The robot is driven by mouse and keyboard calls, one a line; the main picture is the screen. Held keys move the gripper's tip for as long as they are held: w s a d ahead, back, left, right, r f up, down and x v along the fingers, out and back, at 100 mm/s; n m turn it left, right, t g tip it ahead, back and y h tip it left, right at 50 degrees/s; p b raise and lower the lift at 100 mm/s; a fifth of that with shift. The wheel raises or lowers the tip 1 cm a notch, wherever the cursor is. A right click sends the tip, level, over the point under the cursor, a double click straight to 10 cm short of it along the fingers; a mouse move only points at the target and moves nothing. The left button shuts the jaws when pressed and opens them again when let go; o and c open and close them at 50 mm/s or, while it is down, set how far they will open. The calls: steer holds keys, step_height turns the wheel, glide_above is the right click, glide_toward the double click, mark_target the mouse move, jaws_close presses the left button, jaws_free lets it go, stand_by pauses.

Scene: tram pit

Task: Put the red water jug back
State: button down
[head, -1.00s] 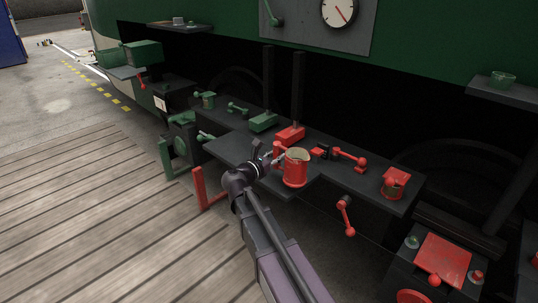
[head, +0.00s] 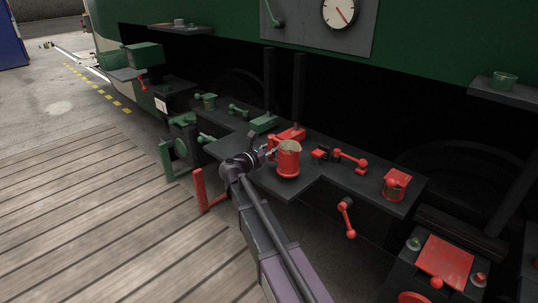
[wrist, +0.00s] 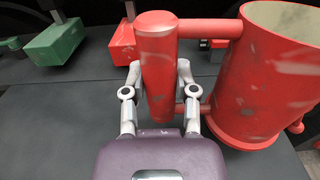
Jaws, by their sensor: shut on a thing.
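The red water jug (head: 288,159) is an open-topped cylinder with worn paint, upright at the front part of the dark bench (head: 245,173) in the head view. In the wrist view the jug (wrist: 262,80) fills the right side, with its thick vertical handle (wrist: 157,65) at the centre. My gripper (wrist: 160,95) is shut on that handle, one finger on each side. In the head view my gripper (head: 266,153) reaches the jug from the left. I cannot tell whether the jug's base touches the bench.
A red block with a tall lever (head: 293,134) and a green one (head: 263,123) stand behind the jug. A red lever (head: 350,160) and a red box-like fitting (head: 396,183) are to the right.

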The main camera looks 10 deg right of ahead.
steer(key=shift+w+a+f, duration=0.1)
steer(key=shift+w, duration=0.8)
steer(key=shift+s+f+b, duration=0.1)
steer(key=shift+f+b, duration=0.8)
steer(key=shift+b, duration=0.05)
steer(key=shift+f+b, duration=0.65)
steer(key=shift+c, duration=2)
jaws_free()
steer(key=shift+f, duration=0.25)
steer(key=v, duration=1.3)
steer(key=shift+a, duration=0.4)
steer(key=shift+s, duration=0.25)
